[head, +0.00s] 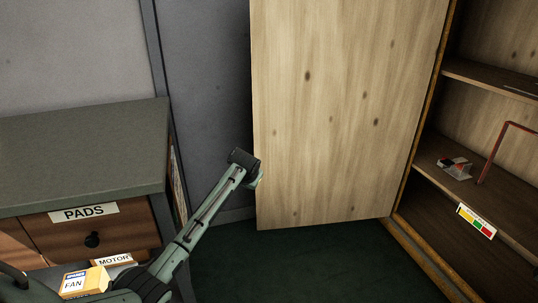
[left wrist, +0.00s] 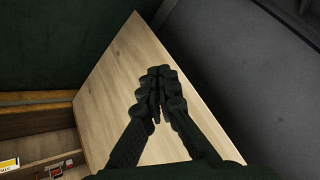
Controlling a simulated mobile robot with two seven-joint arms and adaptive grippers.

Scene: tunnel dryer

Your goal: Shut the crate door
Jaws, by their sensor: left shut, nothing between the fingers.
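The crate door (head: 335,110) is a pale wooden panel with dark knots. It stands wide open at the left of the crate (head: 425,255), whose shelved inside shows. The door also fills the middle of the left wrist view (left wrist: 125,75). My left gripper (left wrist: 159,78) is shut and empty there, seen against the door's face; I cannot tell whether it touches. In the head view my left arm reaches up to the door's free left edge, but its fingers cannot be made out. My right gripper is in neither view.
A bench (head: 80,155) with a PADS drawer (head: 75,235) stands at the left. A yellow FAN box (head: 85,281) is near my left arm. Shelves in the crate hold a small red and grey item (head: 455,168). Dark green floor (head: 320,265) is clear below the door.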

